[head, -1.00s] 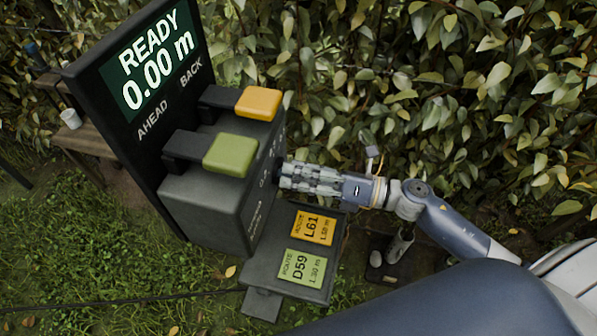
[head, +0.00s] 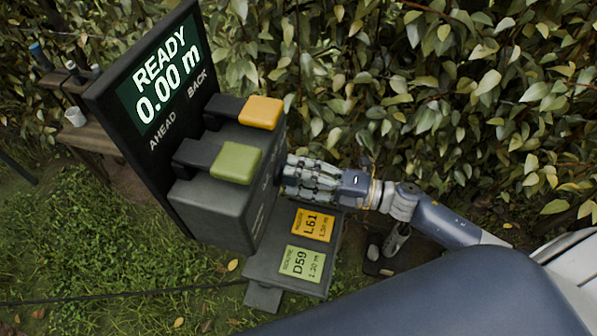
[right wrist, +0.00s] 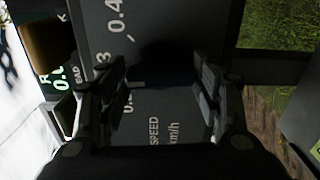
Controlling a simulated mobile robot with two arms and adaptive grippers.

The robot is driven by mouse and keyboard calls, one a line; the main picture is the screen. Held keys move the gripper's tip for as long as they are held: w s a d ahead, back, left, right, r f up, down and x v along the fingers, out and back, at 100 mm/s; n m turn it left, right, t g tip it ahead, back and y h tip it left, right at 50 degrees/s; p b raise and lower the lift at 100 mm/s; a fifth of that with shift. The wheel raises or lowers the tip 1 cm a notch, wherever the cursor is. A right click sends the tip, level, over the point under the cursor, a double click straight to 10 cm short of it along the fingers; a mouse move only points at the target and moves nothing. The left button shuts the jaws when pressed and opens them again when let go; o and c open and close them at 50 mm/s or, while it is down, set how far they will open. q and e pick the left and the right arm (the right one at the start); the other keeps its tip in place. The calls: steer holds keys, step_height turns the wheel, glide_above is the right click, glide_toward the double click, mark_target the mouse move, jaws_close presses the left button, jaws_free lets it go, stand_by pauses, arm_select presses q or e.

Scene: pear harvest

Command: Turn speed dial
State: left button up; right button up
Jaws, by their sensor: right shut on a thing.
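The speed dial (right wrist: 168,62) is a dark round knob on the side face of the grey control box (head: 215,210), with numbers and "SPEED km/h" printed around it. My right gripper (head: 284,177) reaches in from the right against that face. In the right wrist view its two fingers (right wrist: 165,85) stand on either side of the dial, shut on it. In the head view the gripper hides the dial. The dial's exact setting cannot be read. My left gripper is not in view.
The box carries a green lever pad (head: 237,162) and an orange one (head: 260,112) close to my gripper. A display (head: 165,75) reads READY 0.00 m. Below lies a tray with a green D59 card (head: 301,264) and an orange L61 card (head: 313,226). A leafy hedge (head: 450,90) stands behind.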

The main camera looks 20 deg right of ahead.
steer(key=shift+m, duration=0.4)
steer(key=o, duration=1.1)
steer(key=shift+c, duration=0.2)
steer(key=v, duration=1.2)
